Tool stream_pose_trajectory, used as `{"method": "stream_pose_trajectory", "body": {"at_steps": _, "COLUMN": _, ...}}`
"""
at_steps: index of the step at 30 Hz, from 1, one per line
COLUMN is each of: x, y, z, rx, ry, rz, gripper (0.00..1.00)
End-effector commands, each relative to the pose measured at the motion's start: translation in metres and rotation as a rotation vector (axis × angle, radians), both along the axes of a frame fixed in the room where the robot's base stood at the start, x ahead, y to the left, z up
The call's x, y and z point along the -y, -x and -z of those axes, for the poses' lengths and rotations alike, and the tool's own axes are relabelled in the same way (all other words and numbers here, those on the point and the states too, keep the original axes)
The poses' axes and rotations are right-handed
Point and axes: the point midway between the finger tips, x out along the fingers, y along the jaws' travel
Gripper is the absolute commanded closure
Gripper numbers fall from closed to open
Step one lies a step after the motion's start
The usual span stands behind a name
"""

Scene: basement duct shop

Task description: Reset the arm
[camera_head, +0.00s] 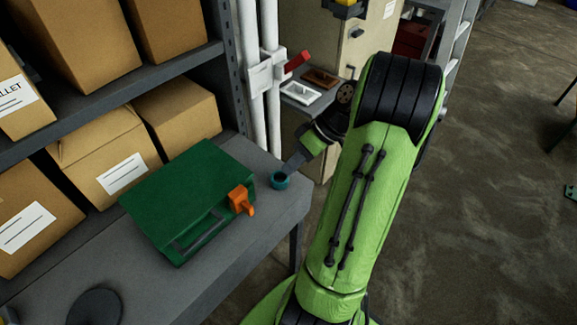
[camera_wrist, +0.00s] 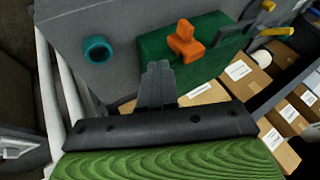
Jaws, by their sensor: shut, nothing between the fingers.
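My green arm reaches up the right middle of the head view and bends over at a black joint. My gripper (camera_head: 294,163) points left and down, with its tip beside a small teal ring-shaped piece (camera_head: 280,181) near the bench's end. In the wrist view my gripper (camera_wrist: 158,68) has its fingers together with nothing between them. The teal piece (camera_wrist: 97,50) stands apart from the fingers there, up and to the left. A green case (camera_head: 182,200) with an orange piece (camera_head: 241,200) at its edge lies on the bench; the orange piece also shows in the wrist view (camera_wrist: 185,42).
The grey bench (camera_head: 225,265) carries the case and a dark disc (camera_head: 95,307). A shelf (camera_head: 110,102) with several cardboard boxes stands behind. White pipes (camera_head: 272,90) with a red lever (camera_head: 297,60) rise close to my gripper. Open floor (camera_head: 490,200) lies to the right.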

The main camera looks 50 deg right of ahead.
Motion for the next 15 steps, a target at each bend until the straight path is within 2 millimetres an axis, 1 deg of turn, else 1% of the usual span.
{"method": "stream_pose_trajectory", "body": {"at_steps": 12, "x": 0.0, "y": 0.0, "z": 0.001, "rx": 0.0, "ry": 0.001, "rz": 0.001, "gripper": 1.0}}
{"method": "stream_pose_trajectory", "body": {"at_steps": 14, "x": -0.005, "y": -0.003, "z": -0.002, "rx": -0.009, "ry": 0.011, "rz": -0.003, "gripper": 1.0}}
{"method": "stream_pose_trajectory", "body": {"at_steps": 15, "x": -0.014, "y": -0.007, "z": -0.007, "rx": -0.026, "ry": 0.028, "rz": -0.009, "gripper": 1.0}}
